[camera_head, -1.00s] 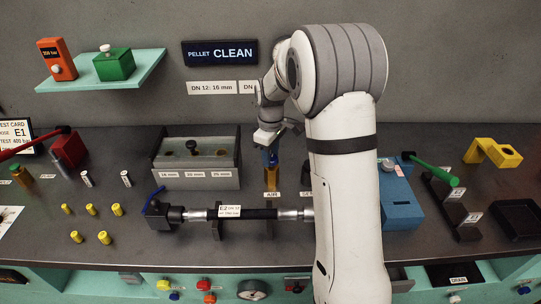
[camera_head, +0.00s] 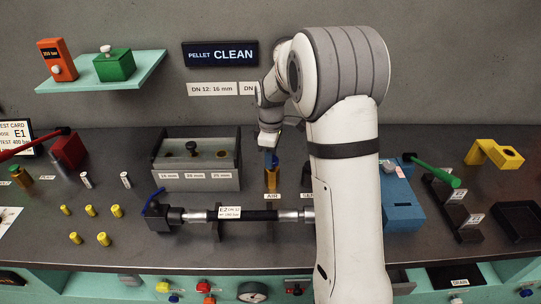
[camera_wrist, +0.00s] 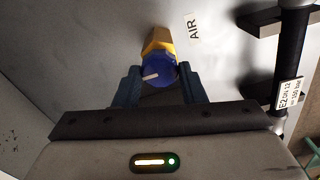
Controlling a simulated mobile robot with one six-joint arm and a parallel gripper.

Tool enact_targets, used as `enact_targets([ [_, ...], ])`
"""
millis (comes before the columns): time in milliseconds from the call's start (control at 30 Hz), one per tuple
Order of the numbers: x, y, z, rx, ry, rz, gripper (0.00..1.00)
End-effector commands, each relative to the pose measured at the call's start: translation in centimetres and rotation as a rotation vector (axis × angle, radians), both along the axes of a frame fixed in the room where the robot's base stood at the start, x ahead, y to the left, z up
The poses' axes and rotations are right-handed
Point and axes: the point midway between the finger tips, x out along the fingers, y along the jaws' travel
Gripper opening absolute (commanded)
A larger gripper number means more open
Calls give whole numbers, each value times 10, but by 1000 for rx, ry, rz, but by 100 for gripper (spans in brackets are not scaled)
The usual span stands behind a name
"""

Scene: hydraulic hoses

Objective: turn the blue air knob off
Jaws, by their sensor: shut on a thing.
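The blue air knob (camera_wrist: 159,72) has a white pointer mark and sits on top of a brass valve body (camera_wrist: 158,40), beside the AIR label (camera_wrist: 192,28). In the head view the brass valve (camera_head: 271,180) stands upright on the bench behind its AIR label (camera_head: 272,196). My gripper (camera_wrist: 160,82) has its two dark fingers on either side of the blue knob, shut on it. In the head view my gripper (camera_head: 270,155) points down over the valve, and the knob is mostly hidden under it. In the wrist view the white mark points to the left and slightly down.
A hose assembly (camera_head: 258,214) lies across supports in front of the valve. A grey bin (camera_head: 208,181) with labelled slots stands to the left.

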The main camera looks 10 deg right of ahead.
Motion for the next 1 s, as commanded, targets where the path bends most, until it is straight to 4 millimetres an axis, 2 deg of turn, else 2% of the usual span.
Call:
enact_targets([
  [67,1,0,1,-1,-4,2,14],
  [100,1,0,1,-1,-4,2,40],
  [333,0,0,1,-1,-2,0,59],
  [567,0,0,1,0,-1,0,59],
  [667,1,0,8,-1,-4,0,59],
  [1000,1,0,62,-1,-4,0,59],
])
